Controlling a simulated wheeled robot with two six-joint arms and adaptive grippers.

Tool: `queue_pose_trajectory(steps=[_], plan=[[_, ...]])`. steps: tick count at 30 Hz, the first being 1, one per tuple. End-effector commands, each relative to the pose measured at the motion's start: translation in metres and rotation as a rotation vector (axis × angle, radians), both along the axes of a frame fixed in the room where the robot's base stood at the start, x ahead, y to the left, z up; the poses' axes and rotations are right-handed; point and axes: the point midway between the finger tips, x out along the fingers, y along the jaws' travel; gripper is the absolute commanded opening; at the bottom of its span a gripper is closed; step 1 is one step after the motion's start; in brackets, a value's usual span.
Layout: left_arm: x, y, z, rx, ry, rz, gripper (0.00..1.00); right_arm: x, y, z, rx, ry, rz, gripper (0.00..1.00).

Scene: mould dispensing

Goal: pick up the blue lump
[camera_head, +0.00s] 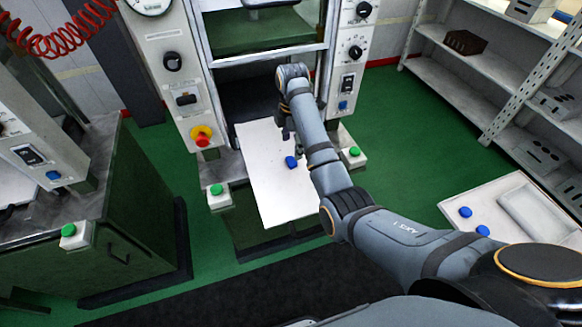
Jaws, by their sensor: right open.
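A small blue lump (291,162) lies on a white sheet (265,180) in front of the machine, in the head view. My right arm reaches over the sheet from the lower right. My right gripper (293,140) points down just behind the lump, partly hidden by the arm. Its jaws are open, and I see nothing held in them. I cannot tell whether a finger touches the lump. Two more blue lumps, one (465,212) behind the other (483,231), lie on a white surface at the right. My left gripper is not in view.
The machine's panels (172,75) flank the sheet, with green buttons at left (216,189) and right (354,152). A pale tray (535,215) is beside the two lumps. Grey shelves (460,88) stand at the back right. Another machine (110,215) stands at left. Green floor lies between.

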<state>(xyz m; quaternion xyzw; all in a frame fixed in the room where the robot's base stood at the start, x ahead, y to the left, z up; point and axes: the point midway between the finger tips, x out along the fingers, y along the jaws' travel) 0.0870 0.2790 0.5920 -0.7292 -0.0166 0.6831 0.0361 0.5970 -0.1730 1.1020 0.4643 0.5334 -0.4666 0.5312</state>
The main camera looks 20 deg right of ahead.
Motion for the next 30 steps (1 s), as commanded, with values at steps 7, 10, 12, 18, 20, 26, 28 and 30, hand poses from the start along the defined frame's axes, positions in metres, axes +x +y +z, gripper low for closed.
queue_pose_trajectory(steps=[7,10,12,18,20,26,28,30], plan=[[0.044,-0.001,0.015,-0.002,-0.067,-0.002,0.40,-0.007,0.005,-0.017,0.000,0.005,0.000,0.71],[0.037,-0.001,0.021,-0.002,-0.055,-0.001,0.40,-0.008,0.005,-0.035,-0.001,0.004,-0.001,0.71],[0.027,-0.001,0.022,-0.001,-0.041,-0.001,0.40,-0.008,0.005,-0.044,0.000,0.002,-0.001,0.71],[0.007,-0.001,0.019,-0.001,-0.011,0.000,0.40,-0.007,0.005,-0.051,0.000,-0.002,-0.001,0.71],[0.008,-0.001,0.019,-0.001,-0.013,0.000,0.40,-0.007,0.005,-0.051,0.000,-0.002,-0.001,0.71],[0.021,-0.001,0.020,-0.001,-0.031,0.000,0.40,-0.007,0.005,-0.050,0.000,-0.001,-0.001,0.46],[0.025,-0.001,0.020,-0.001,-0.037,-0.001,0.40,-0.007,0.005,-0.050,0.000,-0.001,-0.001,0.36],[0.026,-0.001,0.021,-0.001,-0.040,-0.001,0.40,-0.007,0.005,-0.050,0.000,-0.001,-0.001,0.30]])
